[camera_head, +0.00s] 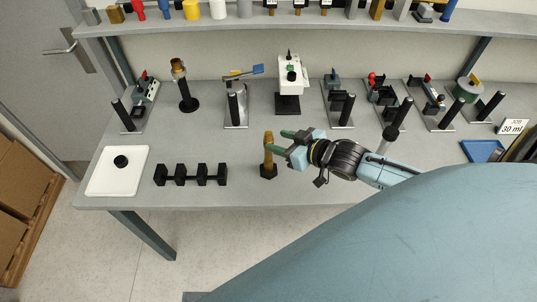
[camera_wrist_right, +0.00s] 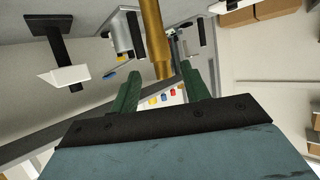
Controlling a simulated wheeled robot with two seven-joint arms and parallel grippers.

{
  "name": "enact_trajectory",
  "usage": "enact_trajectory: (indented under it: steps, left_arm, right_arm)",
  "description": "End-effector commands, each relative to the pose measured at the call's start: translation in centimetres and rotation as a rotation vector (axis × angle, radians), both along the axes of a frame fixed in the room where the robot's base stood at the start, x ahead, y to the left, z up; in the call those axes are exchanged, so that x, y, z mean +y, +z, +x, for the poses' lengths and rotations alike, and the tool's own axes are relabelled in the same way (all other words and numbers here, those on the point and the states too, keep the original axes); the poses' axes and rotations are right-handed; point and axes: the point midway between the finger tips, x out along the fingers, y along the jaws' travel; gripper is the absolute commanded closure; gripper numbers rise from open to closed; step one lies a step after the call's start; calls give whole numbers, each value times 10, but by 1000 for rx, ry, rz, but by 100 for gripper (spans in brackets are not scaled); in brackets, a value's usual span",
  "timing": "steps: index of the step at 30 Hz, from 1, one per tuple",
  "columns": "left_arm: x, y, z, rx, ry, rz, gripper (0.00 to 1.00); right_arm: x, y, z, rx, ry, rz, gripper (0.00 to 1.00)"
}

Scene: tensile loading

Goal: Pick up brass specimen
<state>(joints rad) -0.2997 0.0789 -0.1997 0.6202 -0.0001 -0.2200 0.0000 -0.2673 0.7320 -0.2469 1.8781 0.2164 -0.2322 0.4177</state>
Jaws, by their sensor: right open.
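The brass specimen (camera_head: 268,145) stands upright in a small black holder (camera_head: 268,171) near the front edge of the table. My right gripper (camera_head: 277,141) comes in from the right at the specimen's height, with its green fingers open and pointing at it. In the right wrist view the brass specimen (camera_wrist_right: 155,40) shows between the lines of the two spread fingers of the right gripper (camera_wrist_right: 160,82). I cannot tell whether either finger touches it. My left gripper is not in view.
A black rack (camera_head: 190,175) and a white tray (camera_head: 105,184) with a black round piece lie to the left. Several fixtures stand along the back, including a white device (camera_head: 289,75). A blue tray (camera_head: 482,151) is at the right. A shelf (camera_head: 240,24) runs above.

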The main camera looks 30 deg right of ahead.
Motion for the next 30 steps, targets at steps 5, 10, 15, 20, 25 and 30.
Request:
enact_trajectory:
  steps: [5, 10, 15, 20, 25, 30]
  left_arm:
    - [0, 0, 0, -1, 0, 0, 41]
    - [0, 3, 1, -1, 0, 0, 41]
    - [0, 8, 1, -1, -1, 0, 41]
    - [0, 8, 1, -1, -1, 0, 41]
    - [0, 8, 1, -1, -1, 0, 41]
    - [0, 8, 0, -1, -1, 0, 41]
  right_arm:
    - [3, -4, 10, 0, 0, -1, 54]
    - [7, -4, 20, -1, 0, -1, 54]
    - [15, -6, 42, -2, -1, -1, 54]
    - [19, -14, 55, 0, 1, -2, 54]
    - [21, -16, 59, 0, 2, -1, 54]
    - [21, -16, 59, 1, 2, -2, 56]
